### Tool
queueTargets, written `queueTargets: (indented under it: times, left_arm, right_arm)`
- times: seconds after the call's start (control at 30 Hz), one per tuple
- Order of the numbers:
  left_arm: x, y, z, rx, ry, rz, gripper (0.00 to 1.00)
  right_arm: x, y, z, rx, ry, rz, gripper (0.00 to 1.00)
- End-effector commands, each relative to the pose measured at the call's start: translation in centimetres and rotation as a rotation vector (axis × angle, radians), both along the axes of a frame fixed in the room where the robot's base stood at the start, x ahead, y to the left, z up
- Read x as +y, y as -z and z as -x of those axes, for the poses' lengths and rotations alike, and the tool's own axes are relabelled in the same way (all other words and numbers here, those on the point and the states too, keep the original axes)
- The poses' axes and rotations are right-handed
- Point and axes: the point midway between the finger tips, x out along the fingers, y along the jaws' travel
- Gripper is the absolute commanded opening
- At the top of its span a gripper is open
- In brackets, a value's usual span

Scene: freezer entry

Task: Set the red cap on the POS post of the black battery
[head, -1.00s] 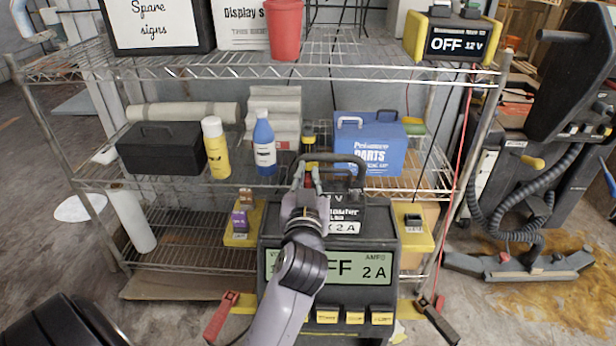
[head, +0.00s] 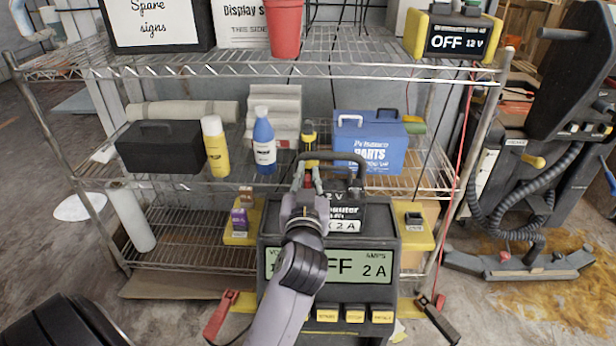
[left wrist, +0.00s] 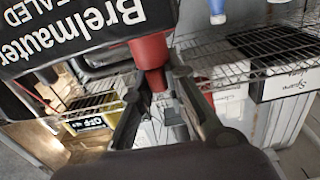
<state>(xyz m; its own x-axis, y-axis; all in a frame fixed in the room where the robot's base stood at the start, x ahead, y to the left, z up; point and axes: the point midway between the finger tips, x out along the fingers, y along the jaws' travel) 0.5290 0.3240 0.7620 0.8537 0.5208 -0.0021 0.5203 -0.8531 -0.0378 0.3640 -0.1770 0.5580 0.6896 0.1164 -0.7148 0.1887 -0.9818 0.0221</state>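The black battery (head: 348,212) with a carry handle stands on top of the charger unit. Its white label fills the top left of the left wrist view (left wrist: 85,28), upside down. The red cap (left wrist: 150,50) is at the battery's edge, wide part against the battery side and narrow part toward my gripper. The POS post is hidden, so I cannot tell how fully the cap sits on it. My left gripper (head: 309,172) is at the battery's left; in the left wrist view its fingers (left wrist: 158,78) stand apart on both sides of the cap's narrow part. My right gripper is not in view.
The charger (head: 330,265) reads OFF 2 A, with red and black clamps (head: 221,317) at its sides. A wire shelf (head: 200,232) behind holds a blue parts box (head: 368,150), bottles, a black toolbox (head: 160,148) and a red cup (head: 284,28).

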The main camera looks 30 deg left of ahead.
Motion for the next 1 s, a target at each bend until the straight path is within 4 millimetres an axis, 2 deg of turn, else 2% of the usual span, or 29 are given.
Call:
queueTargets:
  times: [0.3, 0.63, 0.77, 1.0]
  left_arm:
    - [0.0, 0.0, 0.0, 0.000, 0.000, 0.000, 0.35]
    - [0.0, -0.3, 0.0, -0.001, -0.001, 0.000, 0.35]
    - [0.0, -1.9, 0.0, -0.006, -0.001, 0.002, 0.35]
    - [0.0, -6.6, 0.0, -0.008, -0.001, 0.002, 0.35]
  right_arm:
    - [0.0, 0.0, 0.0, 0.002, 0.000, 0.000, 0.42]
    - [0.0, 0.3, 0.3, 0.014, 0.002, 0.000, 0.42]
    - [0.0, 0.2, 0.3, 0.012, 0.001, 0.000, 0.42]
    - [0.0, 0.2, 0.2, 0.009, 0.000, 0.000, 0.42]
